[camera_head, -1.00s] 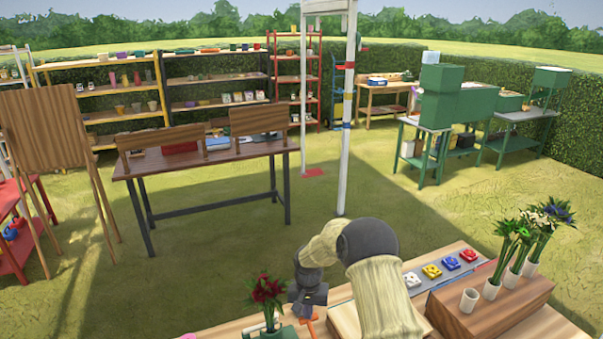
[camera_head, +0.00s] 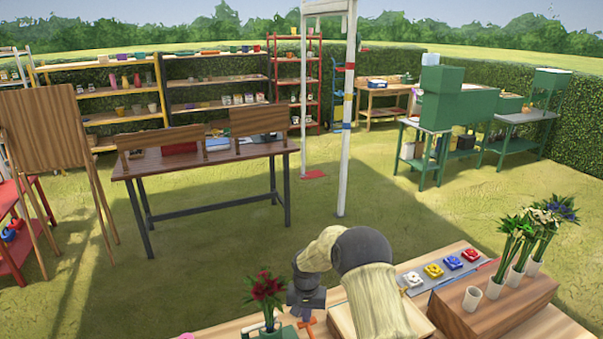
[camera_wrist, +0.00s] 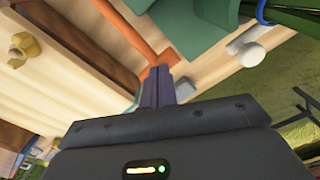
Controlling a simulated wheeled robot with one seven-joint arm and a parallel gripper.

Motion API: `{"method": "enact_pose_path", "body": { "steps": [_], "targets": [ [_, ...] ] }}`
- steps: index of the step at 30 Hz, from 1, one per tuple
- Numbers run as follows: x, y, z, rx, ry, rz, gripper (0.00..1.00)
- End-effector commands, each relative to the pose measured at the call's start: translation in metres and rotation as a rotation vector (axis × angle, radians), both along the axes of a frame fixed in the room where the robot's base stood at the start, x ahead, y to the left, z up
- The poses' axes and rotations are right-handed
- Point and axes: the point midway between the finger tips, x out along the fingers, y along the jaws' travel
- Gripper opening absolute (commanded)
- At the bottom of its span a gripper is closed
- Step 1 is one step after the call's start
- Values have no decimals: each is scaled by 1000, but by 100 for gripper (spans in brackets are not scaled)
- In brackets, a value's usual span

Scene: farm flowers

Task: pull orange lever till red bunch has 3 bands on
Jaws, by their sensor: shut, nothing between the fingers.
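The red bunch (camera_head: 266,288) stands upright in a green holder (camera_head: 277,334) at the lower edge of the head view. Its band count is too small to read there. In the wrist view, green stems (camera_wrist: 292,18) show at the top right with a blue curved strip (camera_wrist: 262,12) beside them. The orange lever (camera_wrist: 143,35) runs down to my fingertips in the wrist view; part of it also shows in the head view (camera_head: 308,328). My gripper (camera_wrist: 158,76) is shut and empty, right at the lever's near end. I cannot tell whether they touch.
A wooden block (camera_head: 478,317) with white cups and other flower bunches stands to the right. A grey rounded knob (camera_wrist: 248,54) is close right of my fingers; a yellow-brown piece (camera_wrist: 24,46) is left.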

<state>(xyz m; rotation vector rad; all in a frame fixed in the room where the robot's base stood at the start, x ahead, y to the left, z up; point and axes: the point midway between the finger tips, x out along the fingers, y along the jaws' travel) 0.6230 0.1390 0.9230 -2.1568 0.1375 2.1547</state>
Motion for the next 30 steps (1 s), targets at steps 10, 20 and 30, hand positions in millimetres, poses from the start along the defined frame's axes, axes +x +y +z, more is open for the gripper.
{"method": "enact_pose_path", "body": {
  "steps": [10, 20, 30],
  "targets": [
    [-2, 0, -6, -2, 7, 0, 0],
    [-1, 1, -23, -2, 7, 0, 0],
    [1, 1, -12, -1, 6, 0, 0]
  ]
}}
